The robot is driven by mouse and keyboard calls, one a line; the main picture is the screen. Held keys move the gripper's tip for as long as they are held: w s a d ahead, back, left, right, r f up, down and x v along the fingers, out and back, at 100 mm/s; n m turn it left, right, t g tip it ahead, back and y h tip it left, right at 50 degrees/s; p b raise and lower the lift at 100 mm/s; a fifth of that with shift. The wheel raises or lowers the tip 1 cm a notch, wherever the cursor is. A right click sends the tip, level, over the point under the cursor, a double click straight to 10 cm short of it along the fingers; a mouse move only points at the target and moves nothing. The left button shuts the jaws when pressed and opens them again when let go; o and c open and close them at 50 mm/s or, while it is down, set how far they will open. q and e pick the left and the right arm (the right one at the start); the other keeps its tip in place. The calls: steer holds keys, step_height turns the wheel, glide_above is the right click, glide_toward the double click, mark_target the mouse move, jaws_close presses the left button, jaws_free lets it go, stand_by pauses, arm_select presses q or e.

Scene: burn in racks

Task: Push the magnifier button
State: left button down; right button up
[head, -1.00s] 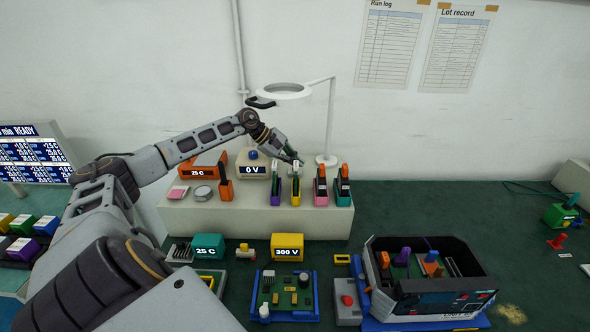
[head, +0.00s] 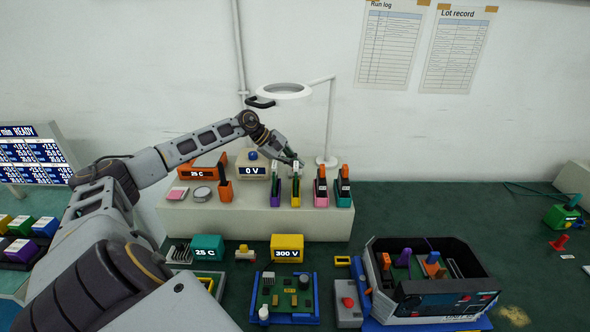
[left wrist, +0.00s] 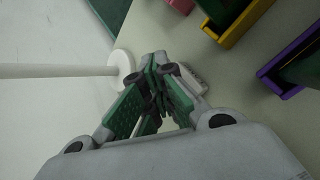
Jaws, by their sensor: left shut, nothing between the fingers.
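The magnifier (head: 284,84) has a white ring lens on a jointed arm. Its thin pole (head: 331,120) rises from a round base (head: 326,160) at the back of the raised bench. In the left wrist view the pole (left wrist: 60,71) enters from the left and meets the base (left wrist: 121,69). My left gripper (head: 298,160) is shut and empty, low beside the base. In the left wrist view its green-padded fingertips (left wrist: 160,62) are close to the base and cover part of a small pale block (left wrist: 192,78). I cannot tell whether this block bears the button. My right gripper is not in view.
Several coloured holders stand just in front of the gripper, including a purple one (head: 275,195) and a yellow one (head: 296,196). A unit marked 0 V (head: 253,171) stands to its left. A dark open case (head: 478,260) sits on the green table at right.

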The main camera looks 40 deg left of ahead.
arm_select(q)
steer(key=shift+r, duration=0.4)
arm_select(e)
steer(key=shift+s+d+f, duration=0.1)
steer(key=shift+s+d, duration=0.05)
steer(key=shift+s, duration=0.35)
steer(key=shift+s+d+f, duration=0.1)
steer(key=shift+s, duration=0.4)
arm_select(q)
steer(key=shift+r+p, duration=0.35)
steer(key=shift+r, duration=1.75)
steer(key=shift+r+p, duration=0.55)
steer(key=shift+r, duration=0.35)
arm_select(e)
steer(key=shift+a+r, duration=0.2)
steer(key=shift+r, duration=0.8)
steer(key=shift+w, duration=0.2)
